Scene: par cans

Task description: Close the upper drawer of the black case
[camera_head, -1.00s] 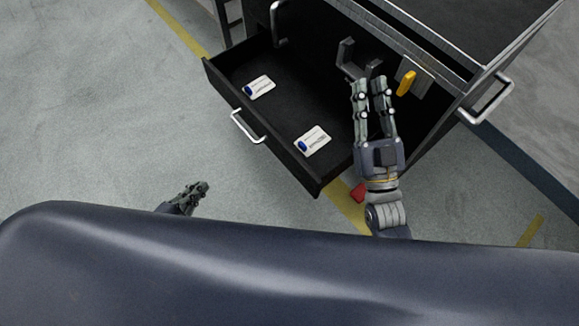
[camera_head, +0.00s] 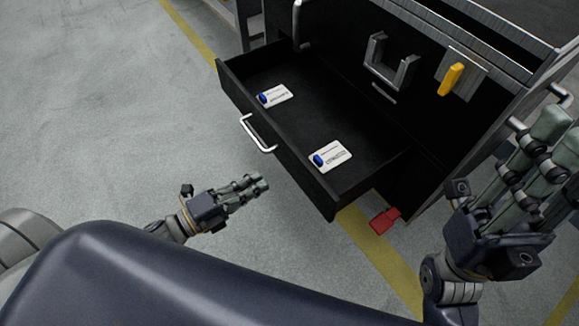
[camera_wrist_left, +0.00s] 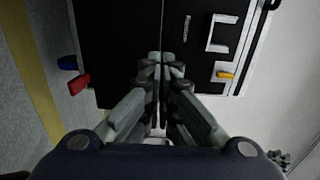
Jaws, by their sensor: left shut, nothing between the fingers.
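The black case (camera_head: 345,48) stands at the upper middle of the head view. Its drawer (camera_head: 285,160) is pulled out, with a silver handle (camera_head: 257,134) on its front. Two white-and-blue items (camera_head: 274,95) (camera_head: 330,156) lie flat inside. My left gripper (camera_head: 262,182) is shut and empty, in front of the drawer front and apart from it in the head view. In the left wrist view its fingers (camera_wrist_left: 157,60) are together before black surfaces of the case. My right gripper (camera_head: 562,135) is at the right edge, fingers apart and empty, its tips partly near the frame edge.
A grey bracket (camera_head: 390,65) and a yellow lever (camera_head: 451,79) are on the case above the drawer. A red piece (camera_head: 384,221) sticks out low near the drawer's right end. The grey floor (camera_head: 120,120) left of the drawer is clear.

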